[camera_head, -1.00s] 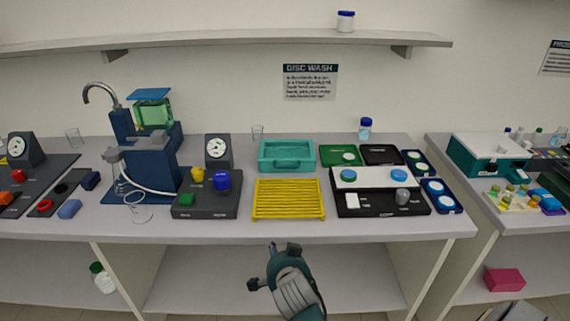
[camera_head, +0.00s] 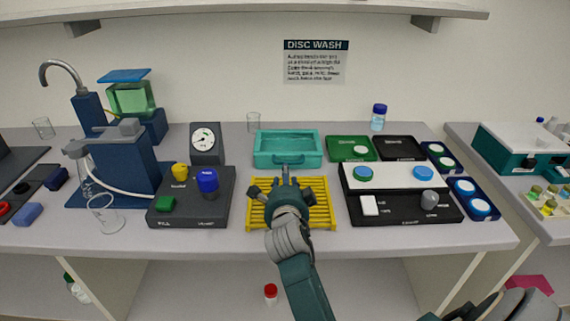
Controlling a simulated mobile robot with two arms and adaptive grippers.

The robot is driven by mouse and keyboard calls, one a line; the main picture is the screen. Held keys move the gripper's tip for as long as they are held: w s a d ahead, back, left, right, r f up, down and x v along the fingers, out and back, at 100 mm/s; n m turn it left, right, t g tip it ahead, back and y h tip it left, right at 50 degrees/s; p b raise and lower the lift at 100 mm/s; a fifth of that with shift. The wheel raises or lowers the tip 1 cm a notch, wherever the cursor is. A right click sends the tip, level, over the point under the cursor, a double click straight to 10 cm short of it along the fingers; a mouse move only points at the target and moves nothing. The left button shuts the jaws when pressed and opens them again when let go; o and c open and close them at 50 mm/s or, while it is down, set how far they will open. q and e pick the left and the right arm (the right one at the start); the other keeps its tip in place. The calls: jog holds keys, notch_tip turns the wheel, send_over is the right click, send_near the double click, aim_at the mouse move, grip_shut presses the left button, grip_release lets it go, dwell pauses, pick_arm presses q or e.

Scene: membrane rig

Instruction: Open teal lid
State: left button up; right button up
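The teal box-like piece (camera_head: 288,160) sits at the back middle of the bench, with a handle bar on its front side. It looks like a shallow rectangular tray with raised rims; I cannot tell whether a separate lid lies on it. My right gripper (camera_head: 283,191) is over the yellow rack, just in front of the teal piece. My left gripper is not in view.
The yellow slatted rack (camera_head: 322,208) lies under my gripper. A dark button panel (camera_head: 220,210) and gauge (camera_head: 206,142) stand to the left. A black-and-white panel (camera_head: 400,205), green tray (camera_head: 335,147) and black tray (camera_head: 400,143) are to the right.

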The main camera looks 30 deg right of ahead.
jog(key=x, duration=0.1)
jog(key=p+x, duration=0.1)
jog(key=x, duration=0.3)
jog(key=shift+w+d+r, duration=0.15)
jog(key=shift+w+r, duration=0.05)
jog(key=shift+r, duration=0.15)
jog(key=x, duration=0.4)
jog(key=shift+s+f+p, duration=0.1)
jog(key=shift+f+p, duration=0.15)
jog(key=shift+p, duration=0.1)
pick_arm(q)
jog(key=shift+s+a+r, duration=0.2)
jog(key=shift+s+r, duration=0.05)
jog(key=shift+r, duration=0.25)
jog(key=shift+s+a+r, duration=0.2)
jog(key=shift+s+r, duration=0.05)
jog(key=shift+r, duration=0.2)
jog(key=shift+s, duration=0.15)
pick_arm(e)
jog(key=shift+c, duration=0.5)
grip_shut()
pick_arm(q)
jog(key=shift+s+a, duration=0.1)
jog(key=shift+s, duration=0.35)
